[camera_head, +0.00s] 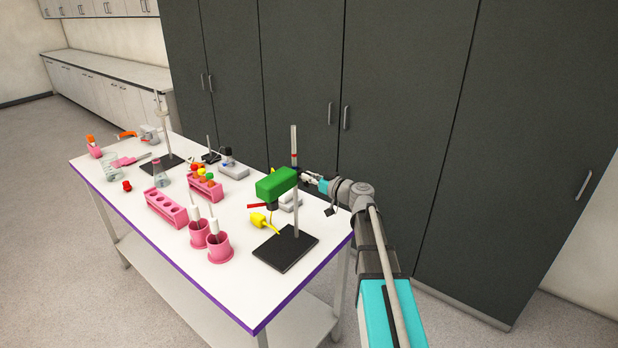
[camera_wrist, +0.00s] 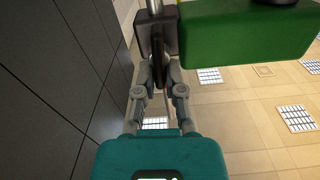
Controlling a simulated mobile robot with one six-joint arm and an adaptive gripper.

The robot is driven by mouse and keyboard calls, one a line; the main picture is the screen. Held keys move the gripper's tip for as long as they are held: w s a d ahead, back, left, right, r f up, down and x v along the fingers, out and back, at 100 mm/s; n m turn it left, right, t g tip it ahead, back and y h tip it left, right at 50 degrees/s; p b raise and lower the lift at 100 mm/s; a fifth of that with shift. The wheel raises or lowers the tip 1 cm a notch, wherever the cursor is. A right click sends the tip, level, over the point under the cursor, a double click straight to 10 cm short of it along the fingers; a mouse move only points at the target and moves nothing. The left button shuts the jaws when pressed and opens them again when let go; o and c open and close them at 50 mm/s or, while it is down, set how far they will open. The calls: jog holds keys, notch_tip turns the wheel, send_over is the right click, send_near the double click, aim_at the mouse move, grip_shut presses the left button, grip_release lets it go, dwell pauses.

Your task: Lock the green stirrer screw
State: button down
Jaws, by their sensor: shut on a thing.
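The green stirrer (camera_head: 277,183) is a green block mounted on an upright metal rod (camera_head: 295,220), which rises from a black base plate (camera_head: 285,248). In the wrist view its green body (camera_wrist: 245,32) fills the upper right, beside a dark clamp block (camera_wrist: 143,35) on the rod. My gripper (camera_head: 307,177) reaches the stirrer from the right, at rod height. In the wrist view my gripper (camera_wrist: 160,70) is shut on a dark, thin part at the clamp, which appears to be the screw. The fingers hide much of it, and its turn position cannot be told.
A white table (camera_head: 185,248) with a purple edge holds a pink rack (camera_head: 166,208), pink cups (camera_head: 219,247), a yellow item (camera_head: 262,220) beside the stand, and another stand (camera_head: 171,163) at the back. Tall dark cabinets (camera_head: 390,110) stand close behind the table and my arm.

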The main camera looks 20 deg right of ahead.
jog(key=m, duration=0.3)
jog(key=shift+w+d+f+m, duration=0.1)
jog(key=shift+w+d+m, duration=0.1)
jog(key=shift+m, duration=0.2)
jog(key=m, duration=0.4)
jog(key=shift+w+d+f, duration=0.1)
jog(key=shift+d+f, duration=0.05)
jog(key=shift+w+d+f+m+b, duration=0.1)
jog(key=shift+f+m+b, duration=0.1)
jog(key=shift+m, duration=1.35)
jog(key=shift+f+m+b, duration=0.1)
jog(key=shift+m+b, duration=0.1)
jog(key=shift+m, duration=1.4)
jog(key=shift+w+d+f+m+b, duration=0.1)
jog(key=shift+m+b, duration=0.1)
jog(key=shift+m, duration=1.35)
jog(key=shift+a, duration=0.1)
jog(key=c, duration=0.7)
grip_release()
jog(key=shift+s, duration=0.15)
